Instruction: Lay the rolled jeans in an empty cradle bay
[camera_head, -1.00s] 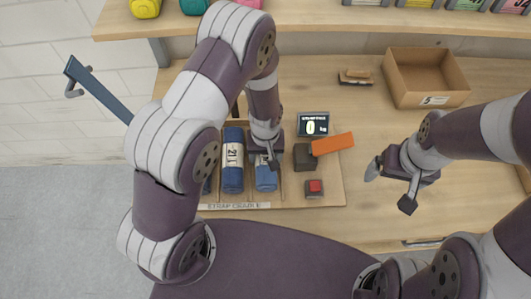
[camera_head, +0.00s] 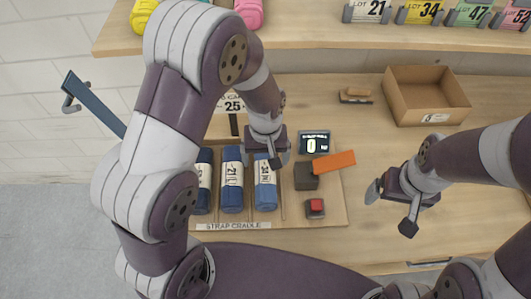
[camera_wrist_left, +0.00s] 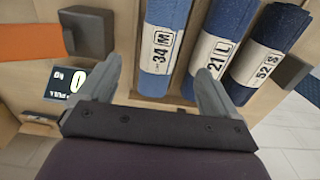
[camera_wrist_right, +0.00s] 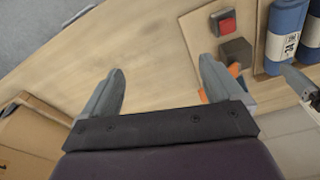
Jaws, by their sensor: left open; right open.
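The strap cradle (camera_head: 232,226) holds three blue rolled jeans side by side. The roll labelled 52 S (camera_wrist_left: 268,45) is at the left in the head view and partly hidden by my arm. The roll labelled 21 L (camera_head: 232,185) is in the middle. The roll labelled 34 M (camera_head: 265,190) lies at the right, between dividers. My left gripper (camera_head: 272,160) is open and empty, above the far end of the 34 M roll. In the left wrist view its fingers (camera_wrist_left: 155,85) are apart with no roll between them. My right gripper (camera_head: 390,205) is open and empty above the table.
A dark block (camera_head: 305,177), an orange bar (camera_head: 333,161), a red button (camera_head: 315,207) and a display reading 0 (camera_head: 314,144) stand right of the rolls. A cardboard box (camera_head: 425,98) and a brush (camera_head: 355,95) are behind. A shelf (camera_head: 330,45) with lot-numbered items spans the back.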

